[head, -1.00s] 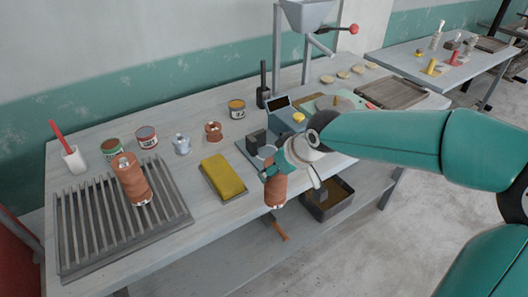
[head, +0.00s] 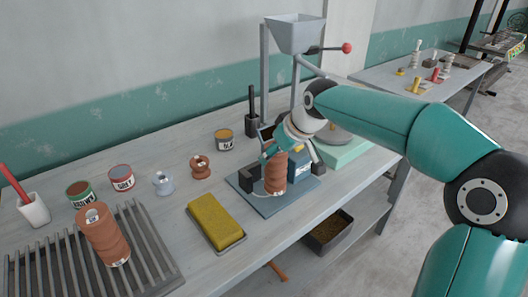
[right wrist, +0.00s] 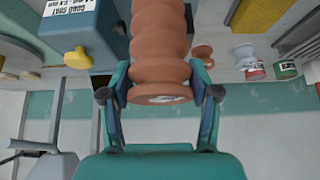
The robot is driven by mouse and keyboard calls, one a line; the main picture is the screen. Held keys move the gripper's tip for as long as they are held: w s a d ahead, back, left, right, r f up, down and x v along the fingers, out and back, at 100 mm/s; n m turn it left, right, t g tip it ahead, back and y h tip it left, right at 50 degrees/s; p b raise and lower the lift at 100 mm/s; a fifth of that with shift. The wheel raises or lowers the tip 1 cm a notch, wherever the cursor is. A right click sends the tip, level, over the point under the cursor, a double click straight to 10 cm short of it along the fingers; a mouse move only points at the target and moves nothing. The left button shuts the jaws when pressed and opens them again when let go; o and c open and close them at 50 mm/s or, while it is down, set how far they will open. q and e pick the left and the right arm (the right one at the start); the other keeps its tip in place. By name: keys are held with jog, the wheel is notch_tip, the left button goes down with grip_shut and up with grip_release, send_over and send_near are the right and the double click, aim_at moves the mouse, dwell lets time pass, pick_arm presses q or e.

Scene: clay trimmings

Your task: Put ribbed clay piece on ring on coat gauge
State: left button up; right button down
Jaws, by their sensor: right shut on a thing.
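A brown ribbed clay piece (head: 276,174) hangs upright in my right gripper (head: 279,153), over the blue-grey base of the coat gauge (head: 311,185). In the right wrist view the same ribbed clay piece (right wrist: 160,45) is between the two fingers of my right gripper (right wrist: 160,93), which are shut on it. The gauge shows there too, as a blue box (right wrist: 85,22) with a yellow knob. The ring is mostly hidden behind the piece, and I cannot tell whether the piece touches it. My left gripper is out of view.
Another ribbed clay piece (head: 103,238) lies on the slatted rack (head: 150,262). A yellow sponge block (head: 215,219), a small ribbed brown piece (head: 200,166), a grey-blue piece (head: 162,182) and paint cans (head: 121,178) are left of the gauge. A hopper (head: 296,35) stands behind.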

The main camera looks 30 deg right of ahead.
jog(key=w+f, duration=0.3)
jog(key=w, duration=0.2)
jog(key=shift+w+a+p, duration=0.2)
jog(key=shift+p, duration=0.25)
jog(key=shift+c, duration=1.2)
grip_release()
jog(key=shift+f, duration=0.2)
jog(key=v, duration=1.2)
jog(key=shift+s, duration=0.1)
